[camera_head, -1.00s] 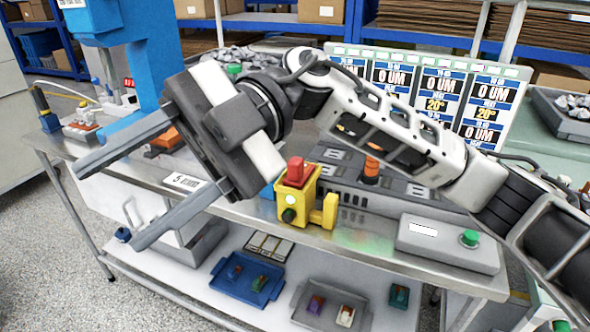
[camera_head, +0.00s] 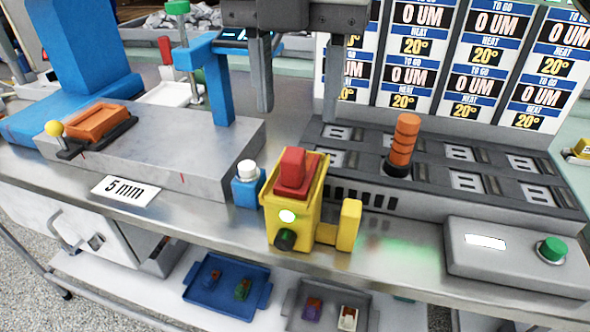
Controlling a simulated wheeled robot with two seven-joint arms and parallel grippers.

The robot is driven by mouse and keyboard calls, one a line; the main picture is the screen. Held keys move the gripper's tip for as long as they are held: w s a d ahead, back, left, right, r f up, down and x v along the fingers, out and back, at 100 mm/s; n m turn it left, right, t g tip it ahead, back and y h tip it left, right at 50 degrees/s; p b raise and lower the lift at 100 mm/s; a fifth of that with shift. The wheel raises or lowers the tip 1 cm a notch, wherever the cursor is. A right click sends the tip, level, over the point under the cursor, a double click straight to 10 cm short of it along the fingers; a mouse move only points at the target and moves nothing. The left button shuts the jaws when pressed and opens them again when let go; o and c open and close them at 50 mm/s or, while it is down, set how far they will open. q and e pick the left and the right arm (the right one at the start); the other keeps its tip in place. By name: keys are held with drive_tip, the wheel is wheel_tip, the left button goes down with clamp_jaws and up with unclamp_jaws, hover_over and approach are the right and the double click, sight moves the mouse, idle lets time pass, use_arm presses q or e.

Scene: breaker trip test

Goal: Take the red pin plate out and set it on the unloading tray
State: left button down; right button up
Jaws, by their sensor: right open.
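A red block (camera_head: 293,172), which looks like the red pin plate, sits upright in a yellow fixture (camera_head: 296,230) at the bench's front edge. Its top sticks out above the yellow walls; its lower part is hidden. My right gripper (camera_head: 298,113) points down above and behind it in the picture, open and empty, with one finger to each side. A blue tray (camera_head: 212,297) and a grey tray (camera_head: 290,312) lie on the lower shelf, each with small coloured parts. I cannot tell which tray is the unloading tray. My left gripper is not in view.
A small blue block with a white cap (camera_head: 248,184) stands just left of the fixture. An orange ribbed post (camera_head: 403,145) rises from the dark slotted panel behind. A grey box with a green button (camera_head: 552,248) is at right. A "5 mm" card (camera_head: 125,190) lies at left.

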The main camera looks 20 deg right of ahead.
sight(294, 151)
wheel_tip(294, 151, down, 3)
drive_tip(key=shift+f, duration=0.2)
drive_tip(key=shift+w+d+f, duration=0.1)
drive_tip(key=shift+w+f, duration=0.1)
drive_tip(key=shift+f, duration=0.7)
drive_tip(key=shift+w+a+f, duration=0.1)
drive_tip(key=shift+w+f, duration=0.1)
drive_tip(key=shift+f, duration=0.7)
drive_tip(key=shift+w+d+f, duration=0.1)
drive_tip(key=shift+w+f, duration=0.1)
drive_tip(key=shift+f, duration=0.7)
drive_tip(key=shift+c, duration=0.4)
clamp_jaws()
